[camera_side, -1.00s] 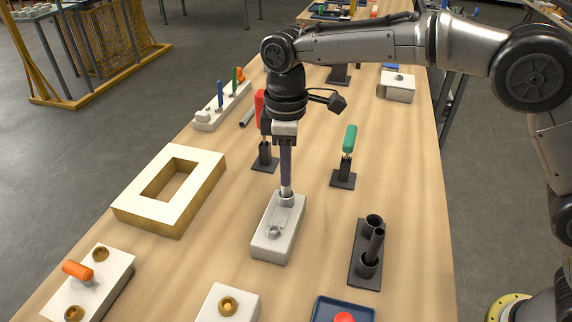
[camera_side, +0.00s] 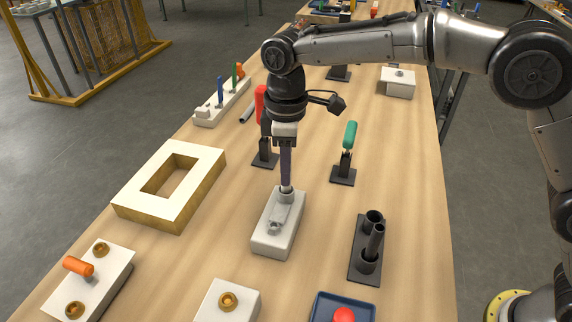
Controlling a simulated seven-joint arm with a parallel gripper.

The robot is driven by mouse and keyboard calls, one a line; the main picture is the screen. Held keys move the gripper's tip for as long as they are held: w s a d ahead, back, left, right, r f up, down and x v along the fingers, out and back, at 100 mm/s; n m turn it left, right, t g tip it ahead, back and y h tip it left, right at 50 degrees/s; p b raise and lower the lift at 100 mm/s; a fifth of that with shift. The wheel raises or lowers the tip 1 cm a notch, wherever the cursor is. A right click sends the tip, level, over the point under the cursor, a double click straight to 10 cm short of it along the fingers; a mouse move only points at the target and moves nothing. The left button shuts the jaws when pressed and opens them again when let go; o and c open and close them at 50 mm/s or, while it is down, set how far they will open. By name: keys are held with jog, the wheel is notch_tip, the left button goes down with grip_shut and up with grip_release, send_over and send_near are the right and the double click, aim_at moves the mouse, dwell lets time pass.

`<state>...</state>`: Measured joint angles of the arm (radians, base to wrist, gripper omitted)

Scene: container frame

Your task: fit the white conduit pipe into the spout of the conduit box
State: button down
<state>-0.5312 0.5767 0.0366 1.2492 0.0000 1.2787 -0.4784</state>
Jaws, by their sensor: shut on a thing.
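The conduit box (camera_side: 268,242) is a pale grey-white block lying on the wooden table. Its short spout (camera_side: 286,195) stands at its far end. My gripper (camera_side: 285,143) is above that end, pointing down, and is shut on the upper part of the upright pipe (camera_side: 286,167). The pipe's shaft looks dark purplish-grey, with a lighter lower end that meets the spout. The pipe looks in line with the spout. I cannot tell how deep its end sits, as the opening is hidden.
A red-handled tool (camera_side: 261,105) stands close behind my gripper, and a green-handled one (camera_side: 350,136) to the right. A cream square frame (camera_side: 137,207) lies left of the box. A black tube holder (camera_side: 357,272) stands right. Bare table surrounds the box.

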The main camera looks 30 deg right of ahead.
jog(key=shift+f, duration=0.5)
dwell(0.3)
jog(key=c, duration=0.7)
grip_release()
jog(key=shift+o, duration=0.2)
jog(key=shift+r, duration=0.1)
jog(key=shift+r, duration=0.1)
notch_tip(320, 180, up, 14)
jog(key=shift+f, duration=0.2)
